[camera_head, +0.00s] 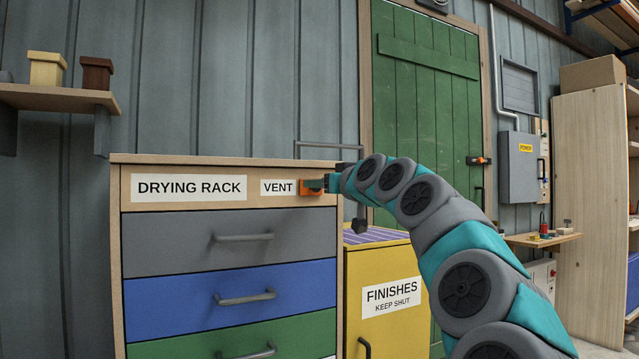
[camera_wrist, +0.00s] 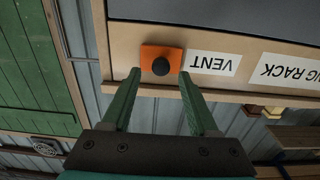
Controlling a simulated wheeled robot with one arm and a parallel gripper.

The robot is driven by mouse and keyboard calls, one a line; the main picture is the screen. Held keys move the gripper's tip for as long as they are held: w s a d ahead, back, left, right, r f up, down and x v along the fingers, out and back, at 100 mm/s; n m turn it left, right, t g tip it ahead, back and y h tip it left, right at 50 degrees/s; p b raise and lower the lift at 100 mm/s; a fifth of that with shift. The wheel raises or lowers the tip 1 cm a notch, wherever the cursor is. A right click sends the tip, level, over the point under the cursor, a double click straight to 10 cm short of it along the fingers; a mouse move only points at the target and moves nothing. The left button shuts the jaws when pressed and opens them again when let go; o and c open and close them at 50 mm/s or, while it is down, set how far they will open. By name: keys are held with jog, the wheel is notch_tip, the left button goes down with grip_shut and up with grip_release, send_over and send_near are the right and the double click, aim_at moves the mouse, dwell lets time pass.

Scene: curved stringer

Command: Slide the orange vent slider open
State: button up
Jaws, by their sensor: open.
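The orange vent slider (camera_head: 309,187) is on the top face board of the drying rack cabinet, just right of the white VENT label (camera_head: 278,187). The wrist view shows it as an orange plate (camera_wrist: 175,52) with a round black knob (camera_wrist: 161,67). My gripper (camera_head: 328,183) reaches it from the right in the head view and partly hides it. In the wrist view my gripper (camera_wrist: 159,75) is open, with one green finger to each side of the knob. The fingertips are about level with the knob in the picture; I cannot tell whether they touch the plate.
The drying rack cabinet (camera_head: 115,250) has grey, blue and green drawers with bar handles below the slider. A yellow FINISHES cabinet (camera_head: 385,270) stands right of it, under my arm. A green door (camera_head: 425,100) is behind.

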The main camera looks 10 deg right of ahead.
jog(key=shift+w+a, duration=0.25)
jog(key=shift+w, duration=0.4)
jog(key=shift+c, duration=0.2)
grip_shut()
dwell(1.0)
